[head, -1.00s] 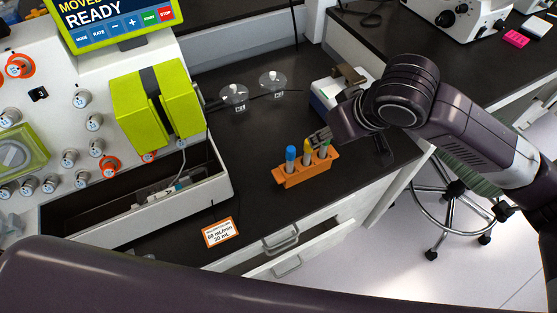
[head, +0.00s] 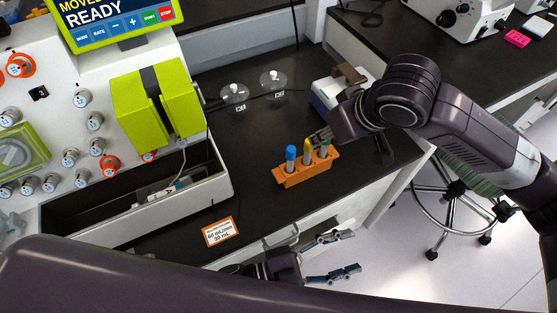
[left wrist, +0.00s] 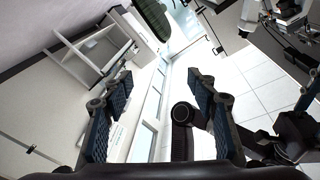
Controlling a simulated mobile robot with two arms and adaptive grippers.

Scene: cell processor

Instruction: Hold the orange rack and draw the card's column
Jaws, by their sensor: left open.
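The orange rack (head: 303,178) stands on the black bench top and holds columns with blue (head: 290,152), yellow (head: 308,145) and green (head: 325,147) tops. The card (head: 220,232), white with an orange border, reads 60 mL/min and 20 mL. It is near the bench's front edge, left of the rack. My right gripper (head: 320,136) is at the rack's far side, close to the yellow and green columns; its fingers are partly hidden, so its grip is unclear. My left gripper (head: 348,252) is open and empty in front of the drawers, below the rack; its spread fingers show in the left wrist view (left wrist: 160,85).
The white processor (head: 60,110) with a screen reading READY (head: 115,22) and a green clamp block (head: 157,102) fills the left. Two clear discs (head: 234,94) lie behind the rack. Drawer handles (head: 282,238) project at the bench front. A stool (head: 450,205) stands at right.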

